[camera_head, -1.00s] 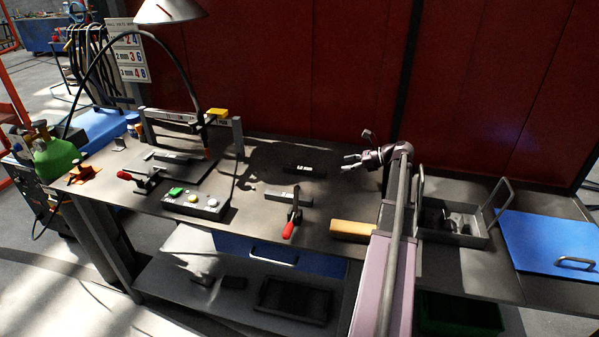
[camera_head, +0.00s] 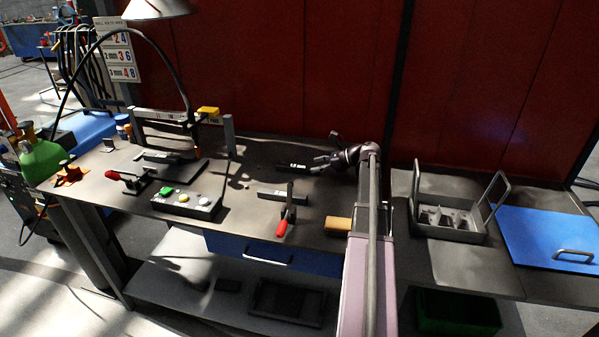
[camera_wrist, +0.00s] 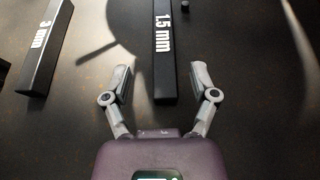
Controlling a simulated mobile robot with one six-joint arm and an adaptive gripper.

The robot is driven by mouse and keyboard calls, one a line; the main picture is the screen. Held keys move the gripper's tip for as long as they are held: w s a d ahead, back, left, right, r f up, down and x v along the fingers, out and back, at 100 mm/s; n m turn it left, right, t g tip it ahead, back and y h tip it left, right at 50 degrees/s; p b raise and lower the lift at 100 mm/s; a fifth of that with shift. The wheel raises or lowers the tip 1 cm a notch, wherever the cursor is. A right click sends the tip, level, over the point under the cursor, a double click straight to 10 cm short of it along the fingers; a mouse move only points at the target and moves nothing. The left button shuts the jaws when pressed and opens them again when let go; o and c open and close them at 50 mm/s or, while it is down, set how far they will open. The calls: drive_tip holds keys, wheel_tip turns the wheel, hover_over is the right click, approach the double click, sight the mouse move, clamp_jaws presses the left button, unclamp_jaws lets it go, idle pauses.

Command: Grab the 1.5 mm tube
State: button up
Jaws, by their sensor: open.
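The 1.5 mm tube (camera_wrist: 165,65) is a dark square bar with white "1.5 mm" lettering, lying flat on the bench. In the wrist view its near end reaches between the fingers of my gripper (camera_wrist: 161,85), which are spread with space on both sides of it. My gripper is open and holds nothing. In the head view the tube (camera_head: 290,168) lies toward the back of the bench, with my gripper (camera_head: 318,165) at its right end. A second dark bar marked "3 mm" (camera_wrist: 45,48) lies to the left in the wrist view.
The 3 mm bar rests by a red-handled clamp (camera_head: 286,215) in the head view. A button box (camera_head: 186,203) stands further left. A grey tray (camera_head: 447,232) and a blue lid (camera_head: 548,232) are on the right. A tan block (camera_head: 338,224) lies beside my arm.

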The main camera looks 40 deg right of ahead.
sight(302, 167)
drive_tip(key=shift+w+a+f, duration=0.1)
drive_tip(key=shift+w+a, duration=0.1)
drive_tip(key=shift+w, duration=0.1)
drive_tip(key=shift+b+x, duration=0.9)
drive_tip(key=shift+x, duration=1.6)
drive_tip(key=shift+w+d, duration=0.1)
drive_tip(key=shift+w, duration=0.05)
clamp_jaws()
